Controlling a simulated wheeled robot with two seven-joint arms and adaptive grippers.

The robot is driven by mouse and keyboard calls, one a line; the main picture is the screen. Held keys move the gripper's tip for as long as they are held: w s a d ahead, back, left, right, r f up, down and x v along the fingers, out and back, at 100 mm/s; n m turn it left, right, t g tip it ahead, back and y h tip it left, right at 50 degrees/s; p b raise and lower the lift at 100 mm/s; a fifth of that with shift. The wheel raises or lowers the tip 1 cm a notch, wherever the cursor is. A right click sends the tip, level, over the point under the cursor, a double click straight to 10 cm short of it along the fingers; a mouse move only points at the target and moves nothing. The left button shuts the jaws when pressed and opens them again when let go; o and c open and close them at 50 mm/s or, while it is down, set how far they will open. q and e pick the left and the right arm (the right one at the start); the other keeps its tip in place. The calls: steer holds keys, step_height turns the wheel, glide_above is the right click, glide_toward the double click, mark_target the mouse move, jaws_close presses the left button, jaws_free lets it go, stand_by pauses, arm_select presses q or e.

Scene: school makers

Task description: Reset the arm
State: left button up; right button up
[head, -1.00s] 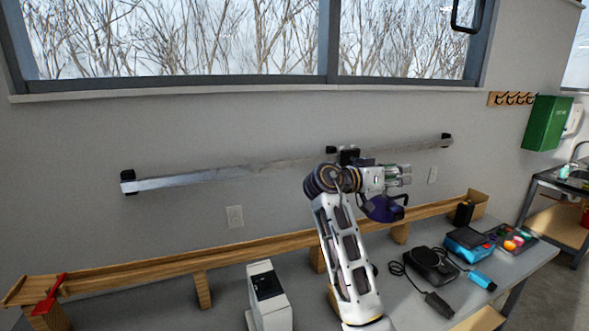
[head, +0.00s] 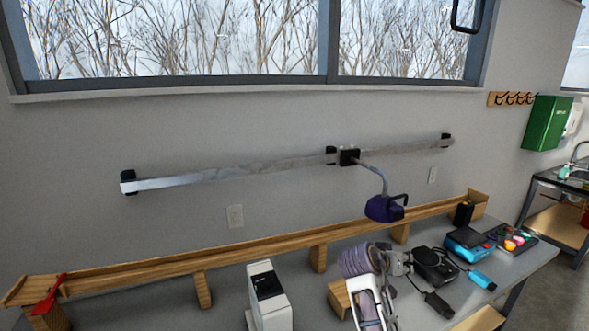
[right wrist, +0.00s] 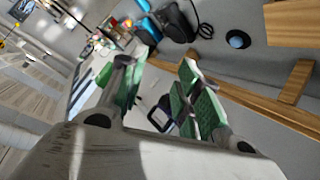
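My right arm rises from the bottom of the head view, folded low over the table. My right gripper (head: 402,264) is beside the black device on the table and partly hidden behind its own wrist. In the right wrist view my right gripper (right wrist: 165,88) has its green-padded fingers well apart. A dark looped part shows low between them, but I cannot tell what it is; I see nothing clamped. My left gripper is in no view.
A wooden ramp (head: 255,247) runs along the table's back. A white box (head: 272,312), a black device (head: 436,266) and a blue device (head: 467,245) stand on the table.

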steer(key=s+a+f+n+g+y, duration=0.25)
steer(key=s+f+n+y, duration=0.3)
steer(key=s+f, duration=1.25)
steer(key=s+a+f+n+g+y, duration=0.15)
steer(key=s+a+y, duration=0.3)
steer(key=s, duration=0.75)
step_height(320, 180, down, 40)
steer(key=d+b, duration=0.2)
steer(key=b, duration=0.5)
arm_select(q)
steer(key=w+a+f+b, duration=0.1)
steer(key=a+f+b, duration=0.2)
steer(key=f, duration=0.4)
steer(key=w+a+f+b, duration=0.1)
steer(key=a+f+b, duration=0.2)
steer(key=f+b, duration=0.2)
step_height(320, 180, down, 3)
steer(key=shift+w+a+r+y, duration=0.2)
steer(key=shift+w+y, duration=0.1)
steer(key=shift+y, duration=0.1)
arm_select(e)
steer(key=s+d+f+g, duration=0.1)
steer(key=s+d+f, duration=0.3)
steer(key=s+f, duration=0.7)
steer(key=s+d+f+h, duration=0.1)
steer(key=s+d+f, duration=0.3)
steer(key=s+f, duration=0.6)
step_height(320, 180, down, 7)
steer(key=shift+s+f+n+g, duration=0.1)
steer(key=shift+s+n+g, duration=0.3)
